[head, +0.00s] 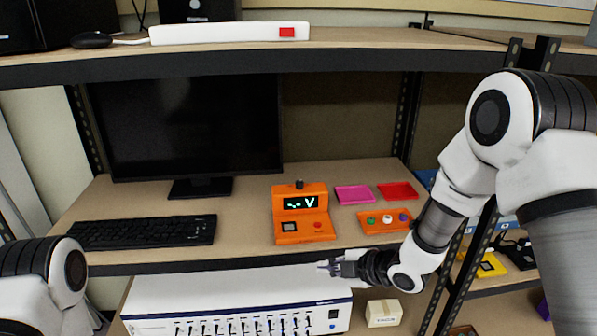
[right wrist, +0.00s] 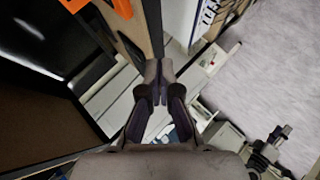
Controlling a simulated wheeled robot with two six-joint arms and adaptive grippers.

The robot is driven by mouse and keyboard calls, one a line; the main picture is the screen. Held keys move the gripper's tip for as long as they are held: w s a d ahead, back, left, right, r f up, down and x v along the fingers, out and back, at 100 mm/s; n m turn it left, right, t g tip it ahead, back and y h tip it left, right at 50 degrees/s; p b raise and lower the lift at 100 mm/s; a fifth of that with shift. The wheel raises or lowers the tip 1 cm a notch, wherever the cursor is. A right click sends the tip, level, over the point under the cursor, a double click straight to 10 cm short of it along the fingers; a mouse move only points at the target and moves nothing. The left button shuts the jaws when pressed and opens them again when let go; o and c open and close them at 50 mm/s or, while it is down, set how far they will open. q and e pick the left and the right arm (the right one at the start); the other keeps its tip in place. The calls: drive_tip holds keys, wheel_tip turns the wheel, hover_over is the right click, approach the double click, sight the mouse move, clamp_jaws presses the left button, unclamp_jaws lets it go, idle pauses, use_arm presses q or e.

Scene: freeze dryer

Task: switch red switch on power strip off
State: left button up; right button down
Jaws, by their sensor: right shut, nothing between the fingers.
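The white power strip (head: 215,33) lies on the upper shelf at the top of the head view. Its red switch (head: 287,32) is near the strip's right end. Whether the switch is on or off I cannot tell. My right gripper (head: 325,266) is shut and empty, just in front of the middle shelf's front edge, well below the power strip. It also shows in the right wrist view (right wrist: 163,72), where the power strip is not seen. My left gripper is out of view; only part of my left arm shows at the lower left.
An orange device (head: 301,222), pink tray (head: 355,195), red tray (head: 397,191), keyboard (head: 140,233) and monitor (head: 185,125) stand on the middle shelf. A black mouse (head: 92,40) lies beside the strip. The upper shelf's front edge (head: 300,62) runs below the strip.

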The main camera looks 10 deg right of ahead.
drive_tip(key=w+r+n+t+y+p, duration=0.1)
drive_tip(key=w+r+n+t+p, duration=0.1)
drive_tip(key=r, duration=1)
drive_tip(key=w+r+n+t+y+p, duration=0.1)
drive_tip(key=w+r+n+p, duration=0.15)
drive_tip(key=r, duration=1.05)
drive_tip(key=t+y+p, duration=0.1)
drive_tip(key=t+p, duration=0.2)
approach(286, 33)
drive_tip(key=s+d, duration=0.1)
drive_tip(key=s, duration=0.6)
drive_tip(key=shift+n, duration=0.35)
drive_tip(key=x, duration=0.4)
drive_tip(key=d+x, duration=0.1)
drive_tip(key=x, duration=0.3)
drive_tip(key=w+x, duration=0.1)
drive_tip(key=x, duration=0.3)
drive_tip(key=shift+w+d+r+b, duration=0.15)
drive_tip(key=shift+d+r+b, duration=0.15)
drive_tip(key=shift+r+b, duration=0.1)
drive_tip(key=shift+w+d+f, duration=0.2)
drive_tip(key=shift+w, duration=0.05)
drive_tip(key=shift+w+d+f, duration=0.15)
drive_tip(key=shift+w+f, duration=0.05)
drive_tip(key=shift+w, duration=0.05)
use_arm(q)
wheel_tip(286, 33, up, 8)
